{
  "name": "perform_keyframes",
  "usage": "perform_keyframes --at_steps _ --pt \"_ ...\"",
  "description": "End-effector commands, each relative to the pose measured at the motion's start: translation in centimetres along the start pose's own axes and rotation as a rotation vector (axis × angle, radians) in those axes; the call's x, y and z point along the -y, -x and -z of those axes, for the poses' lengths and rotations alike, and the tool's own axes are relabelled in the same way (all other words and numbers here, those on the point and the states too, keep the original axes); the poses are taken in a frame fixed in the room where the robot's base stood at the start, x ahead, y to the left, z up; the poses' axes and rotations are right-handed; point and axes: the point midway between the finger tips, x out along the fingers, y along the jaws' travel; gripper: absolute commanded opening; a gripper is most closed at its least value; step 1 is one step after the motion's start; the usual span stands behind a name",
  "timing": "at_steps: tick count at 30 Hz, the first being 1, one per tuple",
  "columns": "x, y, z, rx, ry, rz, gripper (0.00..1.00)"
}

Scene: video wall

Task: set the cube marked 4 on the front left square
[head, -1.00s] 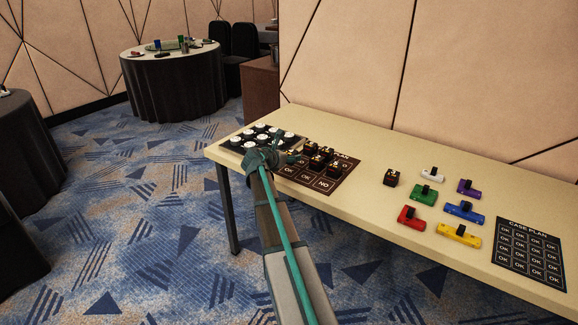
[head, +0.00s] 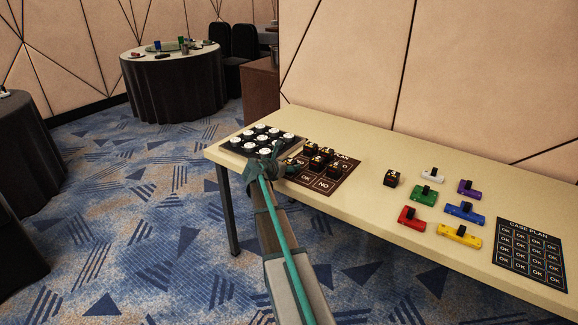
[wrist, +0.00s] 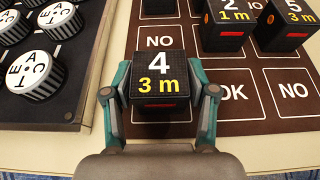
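The cube marked 4 (wrist: 158,78) is black, with a yellow "3 m" and a red bar, and it sits between the two fingers of my gripper (wrist: 159,88) in the wrist view. The fingers appear closed on its sides. The cube covers the front left square of the brown board (wrist: 215,118), just in front of a "NO" square. I cannot tell whether its underside touches the board. In the head view my gripper (head: 284,166) is over the board's front left corner and hides most of the cube.
Cubes marked 2 (wrist: 228,28) and 5 (wrist: 289,27) stand farther back on the board. A black tray of white round pieces (head: 262,139) lies close on the left.

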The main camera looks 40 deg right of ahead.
Motion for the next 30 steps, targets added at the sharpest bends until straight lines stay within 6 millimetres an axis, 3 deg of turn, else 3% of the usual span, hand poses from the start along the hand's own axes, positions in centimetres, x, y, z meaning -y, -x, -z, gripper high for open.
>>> perform_keyframes --at_steps 2,14,20,30 --pt "0.0 0.0 0.0 0.0 0.0 0.0 0.74" --pt "0.0 0.1 -0.4 0.0 -0.001 0.0 0.74" --pt "0.2 2.9 -0.3 0.0 0.0 -0.001 0.74" --pt "0.1 9.4 -0.3 0.0 0.0 -0.002 0.74"
